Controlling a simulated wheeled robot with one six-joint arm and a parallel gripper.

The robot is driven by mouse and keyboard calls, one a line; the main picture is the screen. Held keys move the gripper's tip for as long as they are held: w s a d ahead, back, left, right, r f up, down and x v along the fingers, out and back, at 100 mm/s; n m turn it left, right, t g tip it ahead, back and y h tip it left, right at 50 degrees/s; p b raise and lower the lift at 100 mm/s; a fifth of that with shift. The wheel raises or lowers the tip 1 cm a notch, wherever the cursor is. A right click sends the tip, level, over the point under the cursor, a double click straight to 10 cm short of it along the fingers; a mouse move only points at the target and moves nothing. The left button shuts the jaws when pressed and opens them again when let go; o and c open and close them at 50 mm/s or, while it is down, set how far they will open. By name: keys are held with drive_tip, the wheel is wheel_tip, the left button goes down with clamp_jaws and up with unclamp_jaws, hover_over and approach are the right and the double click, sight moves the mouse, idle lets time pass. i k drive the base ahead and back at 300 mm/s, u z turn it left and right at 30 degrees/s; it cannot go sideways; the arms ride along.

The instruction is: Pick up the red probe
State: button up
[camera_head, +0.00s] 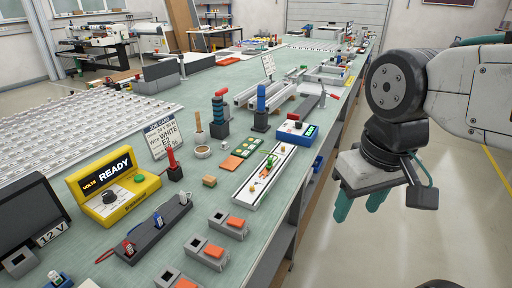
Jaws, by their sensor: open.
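A red probe (172,157) stands upright in a small black holder (175,174) on the green bench, just right of a yellow meter (110,187) whose display reads READY. My gripper (360,203) is at the right of the view, beyond the bench's right edge and over the floor. Its two teal fingers point down, apart, with nothing seen between them. It is well away from the probe.
A grey rack (154,231) with small coloured items lies in front of the meter. Blue-topped tools (261,104) stand behind. The bench edge runs between my gripper and the probe.

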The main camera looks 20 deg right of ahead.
sight(173, 166)
drive_tip(key=z, duration=2.05)
drive_tip(key=i, duration=1.5)
drive_tip(key=u, duration=3.6)
drive_tip(key=i, duration=0.55)
drive_tip(key=z, duration=0.05)
